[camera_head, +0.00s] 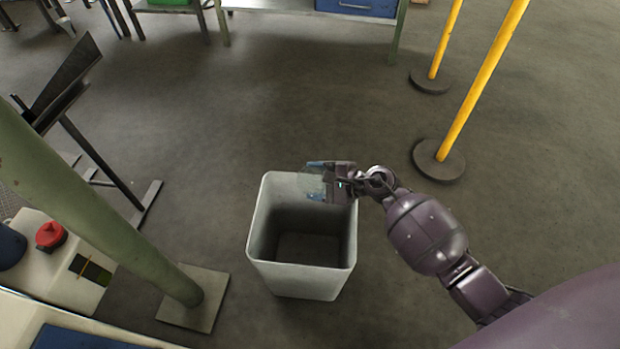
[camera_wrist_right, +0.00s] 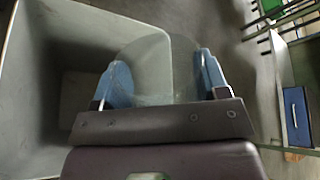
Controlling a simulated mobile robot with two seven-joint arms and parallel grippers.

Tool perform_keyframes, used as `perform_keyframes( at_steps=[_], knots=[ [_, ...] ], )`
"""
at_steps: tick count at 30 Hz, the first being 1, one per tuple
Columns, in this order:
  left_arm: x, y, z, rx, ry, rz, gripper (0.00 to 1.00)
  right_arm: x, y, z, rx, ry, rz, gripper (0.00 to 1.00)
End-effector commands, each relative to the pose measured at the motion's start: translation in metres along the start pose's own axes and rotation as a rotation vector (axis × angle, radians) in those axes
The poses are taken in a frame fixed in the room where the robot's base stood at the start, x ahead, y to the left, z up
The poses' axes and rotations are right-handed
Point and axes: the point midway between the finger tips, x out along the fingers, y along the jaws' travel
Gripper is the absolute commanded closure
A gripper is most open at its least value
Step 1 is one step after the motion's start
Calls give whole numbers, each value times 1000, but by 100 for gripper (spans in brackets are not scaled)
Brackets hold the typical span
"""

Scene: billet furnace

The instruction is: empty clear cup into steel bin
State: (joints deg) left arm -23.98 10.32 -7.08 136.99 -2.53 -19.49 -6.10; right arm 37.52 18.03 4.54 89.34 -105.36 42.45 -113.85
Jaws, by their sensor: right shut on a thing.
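The steel bin (camera_head: 302,281) is a tall, pale grey, open-topped square container standing on the floor in the middle of the head view. Its inside looks empty. In the right wrist view the bin (camera_wrist_right: 20,110) fills the left side. My right gripper (camera_head: 328,180) is over the bin's far right rim, shut on the clear cup (camera_head: 313,183). The cup is see-through and faint. In the right wrist view it shows as a transparent curved shape (camera_wrist_right: 160,62) between the blue fingertips, overlapping the bin's rim. I cannot tell its tilt or contents. My left gripper is not in view.
Yellow posts on round dark bases (camera_head: 439,160) stand to the right. A green pillar (camera_head: 110,220) with a square foot is left of the bin. Open floor lies beyond the bin.

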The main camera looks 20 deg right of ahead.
Motion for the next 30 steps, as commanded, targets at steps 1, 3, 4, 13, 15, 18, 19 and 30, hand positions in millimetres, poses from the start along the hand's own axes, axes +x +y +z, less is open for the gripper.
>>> perform_keyframes(
  at_steps=[1, 3, 4, 13, 15, 18, 19, 30],
  knots=[
    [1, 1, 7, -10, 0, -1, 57, 2, 8, -6, 60, -28, 3, 56],
    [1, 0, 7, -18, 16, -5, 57, 3, 7, -8, 128, -67, 1, 56],
    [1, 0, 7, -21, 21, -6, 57, 3, 6, -9, 157, -85, 1, 56],
    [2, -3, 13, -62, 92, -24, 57, 6, 16, -20, 400, -223, 7, 56],
    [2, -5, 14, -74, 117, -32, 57, 8, 19, -22, 466, -261, 7, 56],
    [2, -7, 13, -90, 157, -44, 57, 10, 21, -23, 555, -313, 7, 56],
    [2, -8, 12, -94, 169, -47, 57, 10, 21, -23, 580, -328, 6, 56],
    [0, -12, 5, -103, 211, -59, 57, 12, 18, -20, 729, -424, 0, 56]
  ],
)
